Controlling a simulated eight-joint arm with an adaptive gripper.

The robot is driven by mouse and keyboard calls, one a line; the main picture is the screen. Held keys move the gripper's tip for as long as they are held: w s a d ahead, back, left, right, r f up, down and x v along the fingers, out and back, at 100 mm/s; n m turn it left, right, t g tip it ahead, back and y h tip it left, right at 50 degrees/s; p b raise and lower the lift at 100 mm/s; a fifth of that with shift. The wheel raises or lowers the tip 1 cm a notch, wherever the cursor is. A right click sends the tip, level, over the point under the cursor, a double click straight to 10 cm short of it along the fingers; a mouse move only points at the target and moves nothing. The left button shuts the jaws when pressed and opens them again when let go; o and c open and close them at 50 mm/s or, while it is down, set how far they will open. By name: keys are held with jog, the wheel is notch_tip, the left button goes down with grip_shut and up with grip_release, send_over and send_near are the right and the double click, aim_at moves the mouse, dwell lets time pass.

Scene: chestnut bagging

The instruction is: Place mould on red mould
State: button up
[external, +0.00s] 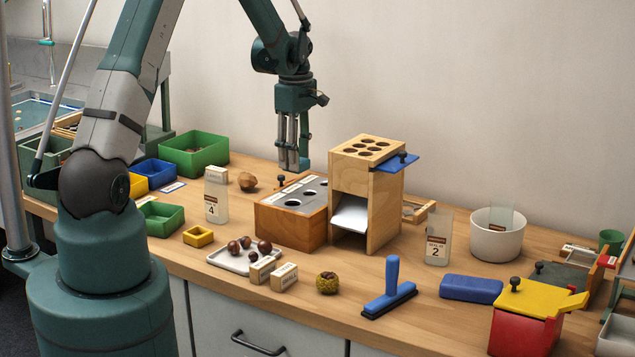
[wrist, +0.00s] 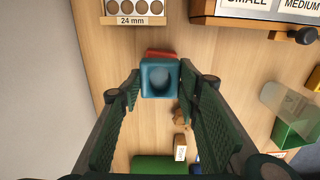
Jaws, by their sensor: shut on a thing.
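In the wrist view a teal-blue square mould (wrist: 160,77) with a round hollow sits between the fingertips of my gripper (wrist: 158,80), which is shut on it. A red mould (wrist: 160,53) shows as a strip past the blue mould's upper edge; the rest of it is hidden. The two overlap in this view, but I cannot tell whether they touch. In the external view my gripper (external: 292,163) points down behind the labelled wooden box (external: 288,232). The red mould cannot be made out there.
The holed wooden tower (external: 367,185) stands right of the box. A ruffled brown nut (external: 247,181) and a jar marked 4 (external: 216,195) are to its left. A green bin (external: 194,155) stands at the back left. A small yellow mould (external: 198,236) lies near the front.

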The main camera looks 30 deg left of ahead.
jog(key=shift+f+b, duration=0.3)
jog(key=shift+f, duration=1.5)
jog(key=shift+f, duration=0.15)
jog(key=o, duration=0.9)
notch_tip(320, 180, up, 12)
jog(key=shift+r+p, duration=0.2)
jog(key=shift+p, duration=0.8)
